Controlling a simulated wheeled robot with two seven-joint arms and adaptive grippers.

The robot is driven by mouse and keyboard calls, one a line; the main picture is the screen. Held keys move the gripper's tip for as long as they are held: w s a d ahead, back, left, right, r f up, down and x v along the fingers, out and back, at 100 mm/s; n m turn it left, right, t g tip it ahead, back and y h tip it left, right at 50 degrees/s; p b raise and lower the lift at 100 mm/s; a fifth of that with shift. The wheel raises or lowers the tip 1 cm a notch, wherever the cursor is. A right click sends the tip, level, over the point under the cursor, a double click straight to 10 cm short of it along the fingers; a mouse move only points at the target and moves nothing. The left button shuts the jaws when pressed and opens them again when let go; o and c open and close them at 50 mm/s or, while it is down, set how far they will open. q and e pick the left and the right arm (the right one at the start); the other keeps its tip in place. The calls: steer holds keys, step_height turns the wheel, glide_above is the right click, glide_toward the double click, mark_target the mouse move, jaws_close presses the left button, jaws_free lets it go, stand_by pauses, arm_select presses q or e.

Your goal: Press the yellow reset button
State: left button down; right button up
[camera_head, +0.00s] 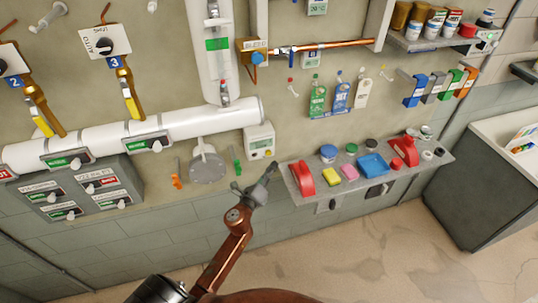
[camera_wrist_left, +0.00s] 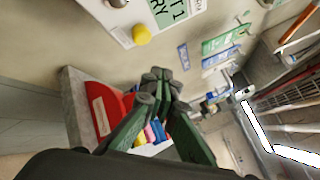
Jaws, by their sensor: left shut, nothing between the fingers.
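The yellow button (camera_wrist_left: 141,34) sits on the lower part of a white wall box with a small display, at the top of the left wrist view. In the head view the same white box (camera_head: 260,139) hangs at the end of the white pipe, with the button small near its lower edge. My left gripper (camera_head: 268,175) is shut and empty, just below the box and left of the shelf. In the left wrist view its dark fingertips (camera_wrist_left: 158,82) meet below the button, apart from it. My right gripper is out of view.
A grey shelf (camera_head: 325,190) right of the gripper holds a red item (camera_head: 303,179), a yellow block (camera_head: 329,174) and a blue tray (camera_head: 373,166). A round grey plate (camera_head: 207,167) and a green-handled item (camera_head: 237,162) are on the wall to the left. Floor below is clear.

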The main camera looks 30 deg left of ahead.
arm_select(q)
steer(key=shift+s+d, duration=0.7)
steer(key=shift+d, duration=0.1)
steer(key=s+a+f+n+g+b, duration=0.1)
steer(key=s+f+n+g+b, duration=0.2)
steer(key=f, duration=1.1)
steer(key=s+a+f+n+g+b, duration=0.15)
steer(key=f+n, duration=0.25)
steer(key=f, duration=1.1)
steer(key=s+f+n+g+b, duration=0.1)
steer(key=s+f+n+g, duration=0.1)
steer(key=s+f, duration=0.35)
steer(key=s+d+f+n+g, duration=0.1)
steer(key=s+f+n, duration=0.1)
steer(key=f, duration=0.7)
steer(key=s+f+n+g+b, duration=0.1)
steer(key=s+f+n+g, duration=0.15)
steer(key=f, duration=0.45)
steer(key=s+d+f+n+g+b, duration=0.25)
steer(key=s+f+n, duration=0.25)
steer(key=s+f, duration=1.3)
steer(key=s+d+f+n+g+b, duration=0.1)
steer(key=s+f, duration=0.4)
steer(key=s, duration=0.7)
steer(key=s+d+f+n+g+h+b, duration=0.1)
steer(key=s+f+n+g, duration=0.3)
steer(key=s, duration=0.7)
steer(key=shift+s+f+b, duration=0.4)
steer(key=shift+f+b, duration=0.3)
steer(key=shift+f, duration=0.15)
